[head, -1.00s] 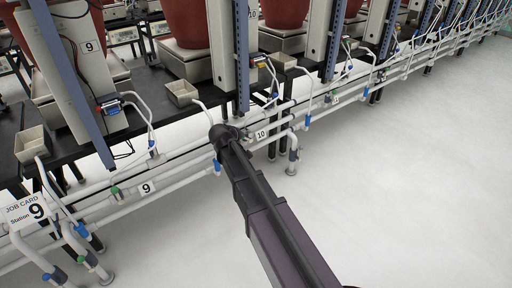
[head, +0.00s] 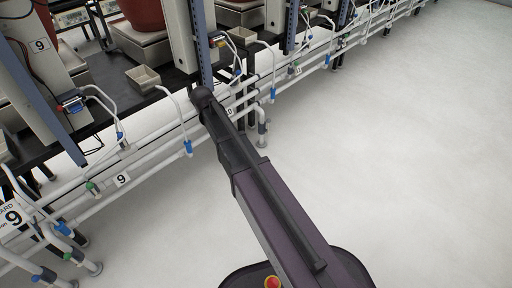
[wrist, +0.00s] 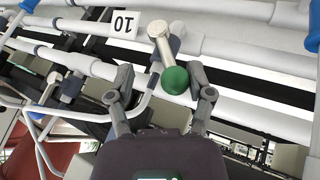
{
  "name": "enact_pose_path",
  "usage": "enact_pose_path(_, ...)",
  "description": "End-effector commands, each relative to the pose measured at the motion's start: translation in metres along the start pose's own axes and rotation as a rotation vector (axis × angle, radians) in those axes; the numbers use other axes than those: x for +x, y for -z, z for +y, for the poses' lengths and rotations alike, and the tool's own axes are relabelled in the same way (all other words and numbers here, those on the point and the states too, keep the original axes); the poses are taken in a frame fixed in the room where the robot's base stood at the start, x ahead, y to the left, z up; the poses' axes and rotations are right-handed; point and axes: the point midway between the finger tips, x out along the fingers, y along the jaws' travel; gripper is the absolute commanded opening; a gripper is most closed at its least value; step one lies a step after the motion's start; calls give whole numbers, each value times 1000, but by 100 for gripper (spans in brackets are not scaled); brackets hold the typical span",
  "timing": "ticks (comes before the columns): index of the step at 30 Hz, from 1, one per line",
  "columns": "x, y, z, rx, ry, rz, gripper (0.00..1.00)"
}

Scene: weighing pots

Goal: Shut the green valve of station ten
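The green valve (wrist: 175,80) of station ten shows in the wrist view as a round green knob on the end of a pale stem from a white pipe. A tag reading 10 (wrist: 123,23) sits upside down on the pipe just behind it. My gripper (wrist: 160,84) is open, with one finger on each side of the knob, the right finger closer to it. I cannot tell whether either finger touches it. In the head view my arm hides the valve and my gripper; the 10 tag (head: 229,111) is partly covered.
Station nine's green valve (head: 92,187) and 9 tag (head: 121,180) are to the left on the pipes. A blue valve (head: 188,148) hangs close left of my arm. White pipes run along the black bench. The pale floor (head: 400,150) at right is clear.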

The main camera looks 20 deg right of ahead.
Motion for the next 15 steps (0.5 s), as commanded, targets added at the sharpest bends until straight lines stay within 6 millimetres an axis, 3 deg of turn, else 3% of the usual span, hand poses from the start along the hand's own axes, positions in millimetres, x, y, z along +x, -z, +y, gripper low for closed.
enact_pose_path(15,3,3,17,102,241,-52,66)
